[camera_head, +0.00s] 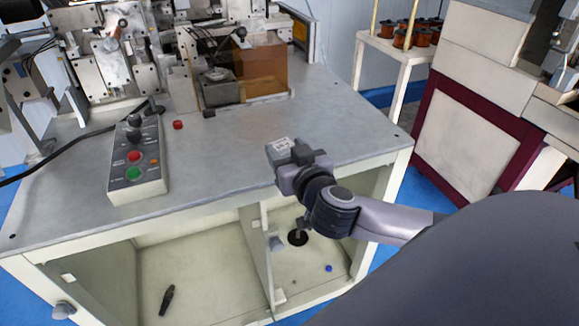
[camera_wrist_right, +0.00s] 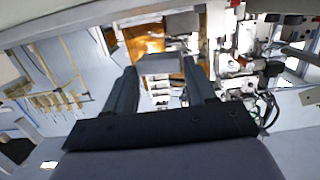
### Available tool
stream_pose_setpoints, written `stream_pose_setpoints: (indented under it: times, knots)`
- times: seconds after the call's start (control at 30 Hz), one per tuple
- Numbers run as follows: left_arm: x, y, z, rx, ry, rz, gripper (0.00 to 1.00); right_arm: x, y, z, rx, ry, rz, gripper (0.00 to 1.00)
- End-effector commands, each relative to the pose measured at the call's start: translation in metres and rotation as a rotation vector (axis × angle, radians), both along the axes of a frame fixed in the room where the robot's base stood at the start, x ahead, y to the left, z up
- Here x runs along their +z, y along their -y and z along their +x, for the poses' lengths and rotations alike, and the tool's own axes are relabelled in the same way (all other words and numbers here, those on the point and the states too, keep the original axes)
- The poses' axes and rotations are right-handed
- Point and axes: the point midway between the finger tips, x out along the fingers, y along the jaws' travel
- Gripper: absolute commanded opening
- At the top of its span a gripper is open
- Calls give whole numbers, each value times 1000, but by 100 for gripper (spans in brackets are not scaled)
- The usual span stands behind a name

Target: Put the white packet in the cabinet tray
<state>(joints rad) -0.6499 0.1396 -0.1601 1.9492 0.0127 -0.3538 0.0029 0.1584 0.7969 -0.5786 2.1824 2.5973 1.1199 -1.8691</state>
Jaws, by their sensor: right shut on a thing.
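My right gripper (camera_head: 291,158) is above the front right edge of the grey bench. It is shut on a small pale packet with a printed top (camera_head: 280,145). In the right wrist view the packet (camera_wrist_right: 161,64) shows as a greyish block between the two dark fingertips (camera_wrist_right: 160,80). The open cabinet under the bench has a pale left compartment floor (camera_head: 215,285) and a right compartment floor (camera_head: 310,265). I cannot tell which part is the tray. My right forearm hides part of the right compartment. My left gripper is not in view.
A control box (camera_head: 137,160) with buttons and a red cap (camera_head: 178,125) stand on the bench. The winding machine (camera_head: 120,50) fills the back left. A black tool (camera_head: 167,300) lies in the left compartment. A dark disc (camera_head: 298,238) and blue bit (camera_head: 329,268) lie in the right.

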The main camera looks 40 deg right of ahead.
Motion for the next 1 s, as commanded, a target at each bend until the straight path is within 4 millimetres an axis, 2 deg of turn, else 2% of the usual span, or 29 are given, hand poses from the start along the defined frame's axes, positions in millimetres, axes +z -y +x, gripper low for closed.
stream_pose_setpoints:
  times: [0.2, 0.43, 0.53, 0.93, 0.97, 1.0]
  knots:
    - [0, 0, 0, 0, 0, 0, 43, -20, -3, -1, 3, -5, -1, 25]
    - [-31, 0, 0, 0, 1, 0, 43, -44, -3, -1, 7, 0, 0, 25]
    - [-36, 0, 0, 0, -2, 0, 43, -47, -3, -1, 7, 0, 0, 25]
    - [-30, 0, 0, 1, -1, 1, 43, -47, -3, -1, 6, -2, -2, 25]
    - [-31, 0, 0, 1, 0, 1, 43, -48, -3, -1, 6, -1, -1, 65]
    - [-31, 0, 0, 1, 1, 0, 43, -48, -3, -1, 6, -1, -1, 78]
